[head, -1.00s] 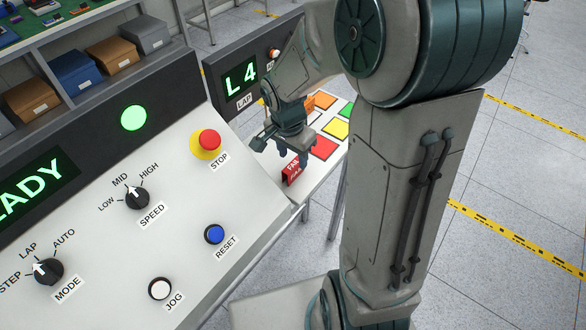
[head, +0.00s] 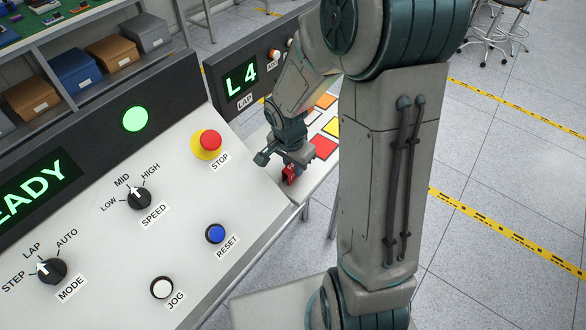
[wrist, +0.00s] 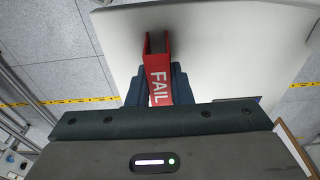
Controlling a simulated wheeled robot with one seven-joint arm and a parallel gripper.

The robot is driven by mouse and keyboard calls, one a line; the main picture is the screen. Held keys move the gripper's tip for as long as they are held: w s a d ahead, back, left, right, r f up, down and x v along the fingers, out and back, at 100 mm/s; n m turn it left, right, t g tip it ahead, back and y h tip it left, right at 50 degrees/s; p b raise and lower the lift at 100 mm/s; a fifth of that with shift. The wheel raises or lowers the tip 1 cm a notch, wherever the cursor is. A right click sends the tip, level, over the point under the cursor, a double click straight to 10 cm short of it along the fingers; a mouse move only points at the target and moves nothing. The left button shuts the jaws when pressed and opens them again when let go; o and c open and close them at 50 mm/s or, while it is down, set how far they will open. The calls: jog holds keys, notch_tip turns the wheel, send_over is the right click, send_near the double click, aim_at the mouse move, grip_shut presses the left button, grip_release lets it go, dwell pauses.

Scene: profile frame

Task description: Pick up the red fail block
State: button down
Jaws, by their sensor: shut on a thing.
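The red fail block (head: 290,173) is at the near end of the white table beyond the control panel. In the wrist view the red fail block (wrist: 157,75) shows its white FAIL lettering and sits between the two fingers. My gripper (head: 288,169) points down over it in the head view. My gripper (wrist: 155,88) is shut on the block, with a finger on each side. I cannot tell whether the block touches the table surface.
The control panel (head: 185,255) with knobs, buttons and a red STOP button (head: 210,140) fills the left foreground. Coloured squares, one of them a red square (head: 322,148), lie on the white table (head: 308,183) behind the block. Open floor lies to the right.

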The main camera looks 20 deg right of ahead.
jog(key=shift+r, duration=0.15)
jog(key=shift+r, duration=0.55)
notch_tip(320, 180, up, 2)
jog(key=shift+w+r+b, duration=0.1)
jog(key=shift+r+b, duration=0.15)
jog(key=shift+b, duration=0.05)
jog(key=w+d+r+b, duration=0.1)
jog(key=w+d+r, duration=0.5)
jog(key=d, duration=0.4)
jog(key=shift+r, duration=0.55)
